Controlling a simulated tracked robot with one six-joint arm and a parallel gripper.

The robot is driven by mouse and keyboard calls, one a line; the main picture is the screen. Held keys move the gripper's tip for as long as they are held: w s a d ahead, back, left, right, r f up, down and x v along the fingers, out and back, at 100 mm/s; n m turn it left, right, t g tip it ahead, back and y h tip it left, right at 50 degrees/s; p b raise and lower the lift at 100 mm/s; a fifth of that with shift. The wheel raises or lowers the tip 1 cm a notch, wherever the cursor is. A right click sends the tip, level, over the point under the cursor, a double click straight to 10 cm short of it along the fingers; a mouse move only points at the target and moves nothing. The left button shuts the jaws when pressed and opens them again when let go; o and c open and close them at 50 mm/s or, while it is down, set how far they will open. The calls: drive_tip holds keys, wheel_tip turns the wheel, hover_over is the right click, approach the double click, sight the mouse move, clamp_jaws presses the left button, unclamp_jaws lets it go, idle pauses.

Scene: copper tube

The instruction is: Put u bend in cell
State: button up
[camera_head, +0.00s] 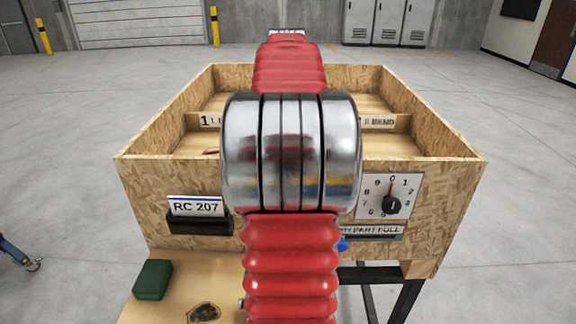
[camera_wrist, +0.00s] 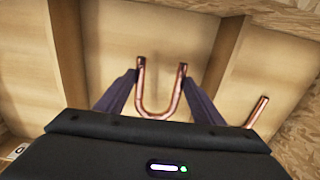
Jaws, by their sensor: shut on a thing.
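A copper U bend (camera_wrist: 158,106) sits between the fingers of my gripper (camera_wrist: 160,77) in the wrist view. The gripper is shut on it, with its curve toward the gripper body and both open ends pointing up in the picture. The U bend shows over the floor of a cell (camera_wrist: 150,35) between two wooden dividers; its height above the floor is hard to tell. In the head view my arm hides the gripper and the U bend. The wooden crate (camera_head: 180,186) holds the cells, and a label ending in "BEND" (camera_head: 378,123) shows on a divider.
Another copper piece (camera_wrist: 258,112) lies in the cell right of the right divider (camera_wrist: 223,55); the left divider (camera_wrist: 66,50) stands close by. The crate front carries an RC 207 card (camera_head: 195,206) and a dial (camera_head: 391,204). A green block (camera_head: 153,280) lies on the board below.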

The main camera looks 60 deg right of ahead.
drive_tip(key=shift+f, duration=2.05)
drive_tip(key=o, duration=1.1)
drive_tip(key=shift+c, duration=0.2)
